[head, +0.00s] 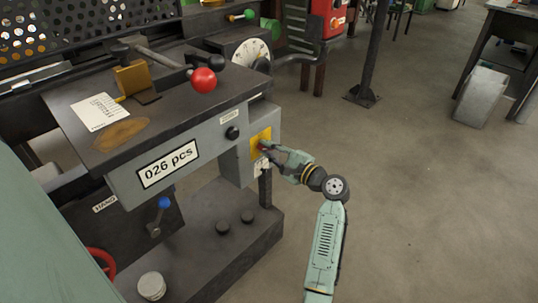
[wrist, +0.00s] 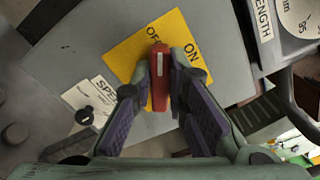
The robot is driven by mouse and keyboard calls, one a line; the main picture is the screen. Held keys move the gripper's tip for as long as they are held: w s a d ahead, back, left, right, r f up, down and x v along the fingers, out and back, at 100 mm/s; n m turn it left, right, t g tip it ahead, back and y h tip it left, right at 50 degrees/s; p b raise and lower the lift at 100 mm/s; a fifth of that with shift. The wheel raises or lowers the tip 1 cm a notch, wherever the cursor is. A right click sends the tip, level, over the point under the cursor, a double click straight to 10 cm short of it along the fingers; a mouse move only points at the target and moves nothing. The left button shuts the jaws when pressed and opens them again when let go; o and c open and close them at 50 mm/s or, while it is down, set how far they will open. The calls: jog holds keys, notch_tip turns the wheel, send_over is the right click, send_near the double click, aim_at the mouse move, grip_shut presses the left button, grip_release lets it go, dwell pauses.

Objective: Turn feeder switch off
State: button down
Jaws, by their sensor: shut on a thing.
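The feeder switch is a red handle on a yellow plate (head: 258,137) at the right end of the machine's grey front box. In the wrist view, the red handle (wrist: 160,72) stands between my fingers and has a pale line along its top. The yellow plate (wrist: 125,50) under it reads "ON" on the right and "OF…" near the middle, the rest covered by the handle. The pale line points up between the two words; I cannot tell which setting it marks. My gripper (head: 267,147) is shut on the red handle, with purple finger pads on both sides of it.
A "026 pcs" sign (head: 168,164) and a black knob (head: 232,133) are on the box front. A red ball lever (head: 203,80) and a white dial (head: 250,53) are above. Open floor (head: 420,180) lies to the right.

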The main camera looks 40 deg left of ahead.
jog(key=n+b, duration=0.2)
jog(key=n, duration=0.1)
jog(key=n+b, duration=0.1)
jog(key=b, duration=0.1)
jog(key=shift+f+n, duration=0.3)
jog(key=shift+n, duration=0.1)
jog(key=shift+n+b, duration=0.45)
jog(key=shift+n, duration=0.15)
jog(key=shift+r+n, duration=0.1)
jog(key=shift+n, duration=0.2)
jog(key=c, duration=1.6)
grip_release()
jog(key=shift+d, duration=0.1)
jog(key=d, duration=0.8)
jog(key=s+d, duration=0.1)
jog(key=d, duration=0.2)
jog(key=shift+d, duration=0.4)
